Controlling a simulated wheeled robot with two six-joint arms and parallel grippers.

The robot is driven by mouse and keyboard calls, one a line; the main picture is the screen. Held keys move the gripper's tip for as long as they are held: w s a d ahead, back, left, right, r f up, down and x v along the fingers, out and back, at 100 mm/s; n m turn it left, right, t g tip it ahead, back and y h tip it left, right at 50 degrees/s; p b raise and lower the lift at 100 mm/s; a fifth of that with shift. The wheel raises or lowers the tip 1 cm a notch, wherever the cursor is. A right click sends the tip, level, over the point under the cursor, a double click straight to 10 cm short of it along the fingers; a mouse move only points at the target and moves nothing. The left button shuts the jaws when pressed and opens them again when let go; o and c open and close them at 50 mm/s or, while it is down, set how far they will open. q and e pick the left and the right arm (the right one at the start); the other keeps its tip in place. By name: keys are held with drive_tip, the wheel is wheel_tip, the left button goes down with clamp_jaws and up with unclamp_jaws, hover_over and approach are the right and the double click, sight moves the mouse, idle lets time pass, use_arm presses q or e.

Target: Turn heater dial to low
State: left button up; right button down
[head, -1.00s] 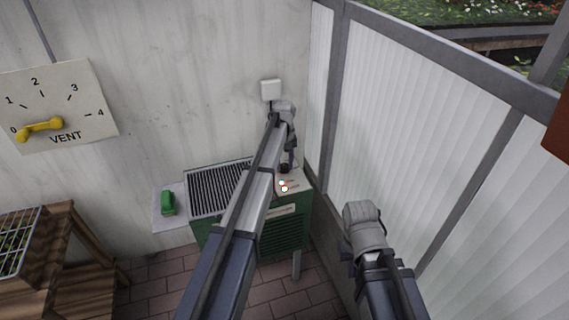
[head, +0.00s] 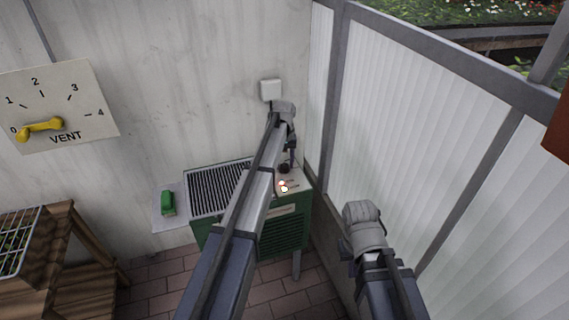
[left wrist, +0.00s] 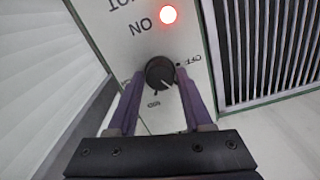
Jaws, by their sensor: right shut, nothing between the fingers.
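The heater (head: 262,240) is a green box with a dark grille, standing in the corner. Its round black dial (head: 284,168) is on the pale top panel. In the left wrist view the dial (left wrist: 160,72) shows whole, its white pointer mark toward the lower right, between the OFF mark and a small label I cannot read clearly. A red light (left wrist: 168,15) glows by ON. My left gripper (left wrist: 160,90) is open, its purple fingers either side of the dial with small gaps. My right gripper (head: 347,254) is shut and empty, mostly hidden by its wrist, right of the heater.
A vent board (head: 60,105) with a yellow handle (head: 40,128) at 0 hangs on the left wall. A green object (head: 167,202) sits on a pale plate left of the heater. A wooden bench (head: 70,255) stands lower left. A ribbed translucent wall (head: 430,130) bounds the right.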

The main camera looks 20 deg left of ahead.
sight(285, 165)
use_arm(q)
drive_tip(key=o, duration=0.3)
drive_tip(key=shift+r, duration=0.1)
wheel_tip(285, 165, up, 8)
drive_tip(key=p, duration=0.8)
drive_tip(key=shift+f, duration=0.2)
drive_tip(key=s+d+r+m+p, duration=0.1)
drive_tip(key=s+d, duration=0.4)
drive_tip(key=s, duration=0.7)
drive_tip(key=s+d+r+m+p, duration=0.1)
drive_tip(key=s+d+m, duration=0.3)
drive_tip(key=s, duration=0.8)
drive_tip(key=s+d+r+m+y+p, duration=0.1)
drive_tip(key=s+d+m, duration=0.1)
drive_tip(key=s+d, duration=0.5)
drive_tip(key=shift+s+d+r+m, duration=0.15)
drive_tip(key=shift+s, duration=1.3)
drive_tip(key=shift+s+d+r+m, duration=0.1)
drive_tip(key=shift+s+r+m, duration=0.05)
drive_tip(key=shift+s, duration=1.25)
